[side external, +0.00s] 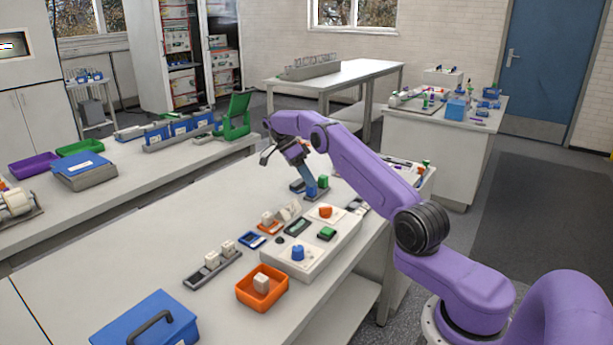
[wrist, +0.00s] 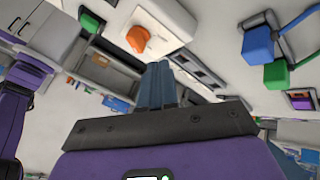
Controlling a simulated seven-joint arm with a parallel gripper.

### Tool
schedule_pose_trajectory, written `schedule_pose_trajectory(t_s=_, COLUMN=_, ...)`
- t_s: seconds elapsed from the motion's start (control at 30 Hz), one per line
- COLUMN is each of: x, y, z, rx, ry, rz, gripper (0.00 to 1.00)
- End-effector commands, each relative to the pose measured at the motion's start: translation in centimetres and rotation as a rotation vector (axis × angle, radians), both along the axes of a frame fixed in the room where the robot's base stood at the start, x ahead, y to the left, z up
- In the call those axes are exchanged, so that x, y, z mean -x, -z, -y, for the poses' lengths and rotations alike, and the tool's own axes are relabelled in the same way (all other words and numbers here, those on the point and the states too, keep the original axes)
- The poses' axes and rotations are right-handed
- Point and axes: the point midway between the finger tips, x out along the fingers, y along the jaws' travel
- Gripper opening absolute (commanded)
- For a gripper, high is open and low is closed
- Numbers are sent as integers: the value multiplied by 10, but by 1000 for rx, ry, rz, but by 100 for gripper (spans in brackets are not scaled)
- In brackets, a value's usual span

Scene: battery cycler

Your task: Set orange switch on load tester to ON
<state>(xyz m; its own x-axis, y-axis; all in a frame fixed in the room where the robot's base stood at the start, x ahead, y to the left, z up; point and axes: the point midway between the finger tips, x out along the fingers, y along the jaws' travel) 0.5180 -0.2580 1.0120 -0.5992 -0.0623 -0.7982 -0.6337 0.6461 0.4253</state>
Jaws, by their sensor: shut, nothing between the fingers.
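The load tester (side external: 313,254) looks to be the white box on the near bench, with orange, green and blue controls on top. Its orange switch (side external: 325,211) sits at the far end of the top on a white plate. The wrist view shows the orange switch (wrist: 138,39) at upper left, just beyond and left of the fingertips. My gripper (side external: 311,196) points down just past the tester's far end, apart from the switch. The fingers (wrist: 157,68) are together and empty. The switch's marking is too small to read.
A green control (side external: 326,233) and a blue knob (side external: 298,253) share the tester's top. An orange bin (side external: 262,287) stands at the near side, a blue case (side external: 147,322) at the front. Blue (wrist: 257,46) and green (wrist: 276,74) blocks lie right of the fingers in the wrist view.

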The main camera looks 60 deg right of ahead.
Motion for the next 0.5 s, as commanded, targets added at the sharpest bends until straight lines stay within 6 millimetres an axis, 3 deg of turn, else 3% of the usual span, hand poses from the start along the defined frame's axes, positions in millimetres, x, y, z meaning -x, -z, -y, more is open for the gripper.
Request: schedule_pose_trajectory(t_s=0.5, x=-6, y=-10, z=-1, rx=-1, ry=1, rz=0, gripper=0)
